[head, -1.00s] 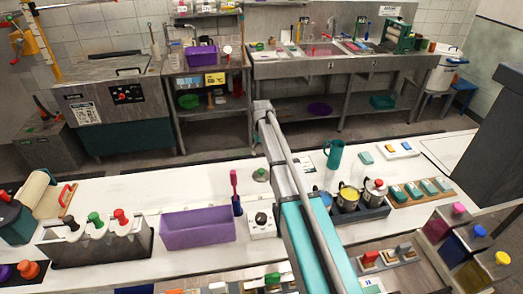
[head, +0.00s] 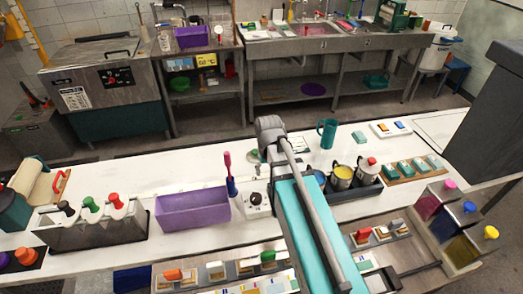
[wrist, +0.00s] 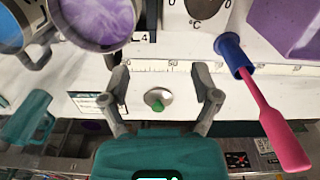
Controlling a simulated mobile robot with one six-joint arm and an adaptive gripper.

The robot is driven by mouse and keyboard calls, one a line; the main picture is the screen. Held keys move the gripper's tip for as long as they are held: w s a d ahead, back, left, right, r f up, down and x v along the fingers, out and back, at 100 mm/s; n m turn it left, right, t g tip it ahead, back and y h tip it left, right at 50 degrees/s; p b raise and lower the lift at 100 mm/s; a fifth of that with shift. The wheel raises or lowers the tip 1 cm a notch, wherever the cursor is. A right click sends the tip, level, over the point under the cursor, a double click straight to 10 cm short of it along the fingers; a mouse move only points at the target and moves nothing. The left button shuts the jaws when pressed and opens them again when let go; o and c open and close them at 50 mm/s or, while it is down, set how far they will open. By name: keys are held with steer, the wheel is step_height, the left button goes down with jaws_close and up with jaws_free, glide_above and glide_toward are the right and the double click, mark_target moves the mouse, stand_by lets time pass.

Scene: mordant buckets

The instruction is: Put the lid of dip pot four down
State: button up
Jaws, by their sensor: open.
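The lid is a small round metal disc with a green knob (wrist: 158,100). It lies on the white counter, beyond and between my spread fingers in the wrist view. In the head view the lid (head: 255,155) shows just left of my arm, partly hidden. My gripper (wrist: 159,75) is open, with nothing between its fingers. A pot with purple contents (wrist: 98,12) stands uncovered at the upper left of the wrist view, beside a label reading 4.
A pot with blue contents (wrist: 12,30) stands left of the purple one. A pink-handled tool (wrist: 275,125) in a blue holder, a purple tub (head: 190,210) and a teal jug (head: 327,132) are nearby.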

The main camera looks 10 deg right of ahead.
steer(key=s+m, duration=0.1)
steer(key=s, duration=0.6)
steer(key=shift+s, duration=0.2)
steer(key=shift+f, duration=0.1)
stand_by(0.9)
